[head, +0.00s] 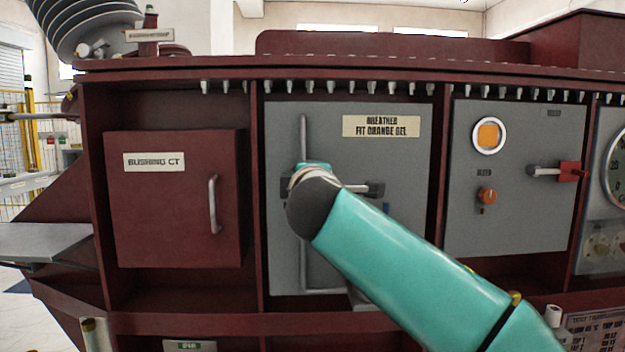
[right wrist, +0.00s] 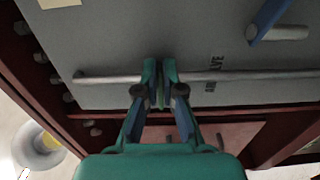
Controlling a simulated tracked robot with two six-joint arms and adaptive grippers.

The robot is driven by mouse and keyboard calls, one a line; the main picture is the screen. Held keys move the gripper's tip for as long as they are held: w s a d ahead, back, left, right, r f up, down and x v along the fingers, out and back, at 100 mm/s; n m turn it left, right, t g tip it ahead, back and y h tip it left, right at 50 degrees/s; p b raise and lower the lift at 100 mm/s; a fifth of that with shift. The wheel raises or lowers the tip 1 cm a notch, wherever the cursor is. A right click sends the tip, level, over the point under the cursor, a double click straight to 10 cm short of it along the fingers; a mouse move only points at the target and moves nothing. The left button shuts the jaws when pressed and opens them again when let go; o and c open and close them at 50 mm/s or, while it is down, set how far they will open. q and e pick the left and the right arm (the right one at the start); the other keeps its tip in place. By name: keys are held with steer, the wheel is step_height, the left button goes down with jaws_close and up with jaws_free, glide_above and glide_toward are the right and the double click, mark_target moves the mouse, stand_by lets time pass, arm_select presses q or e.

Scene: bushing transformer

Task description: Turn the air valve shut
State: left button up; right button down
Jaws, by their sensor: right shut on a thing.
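The air valve is on the thin vertical pipe (head: 303,130) of the grey breather panel (head: 350,120). In the right wrist view the same pipe (right wrist: 110,77) runs sideways, beside partly hidden lettering ending in "VE". My right gripper (right wrist: 160,72) is at the pipe, its two fingers close together on a thin air valve handle (right wrist: 160,97), mostly hidden between them. Its angle is hard to tell. In the head view my teal right arm hides the gripper and the valve. My left gripper is not in view.
A dark bar fitting (head: 374,188) juts out right of my arm. A blue lever (right wrist: 275,20) with a stub pipe stands off the panel. A bushing CT door (head: 170,200) is to the left; an orange bleed knob (head: 487,196) and red lever (head: 570,171) are to the right.

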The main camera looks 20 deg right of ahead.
steer(key=shift+w+f, duration=0.1)
steer(key=shift+f, duration=0.35)
steer(key=c, duration=1.3)
jaws_free()
steer(key=shift+r, duration=0.15)
steer(key=shift+r, duration=0.15)
steer(key=shift+s, duration=0.2)
steer(key=v, duration=1.1)
steer(key=shift+s+a, duration=0.15)
steer(key=shift+s, duration=0.15)
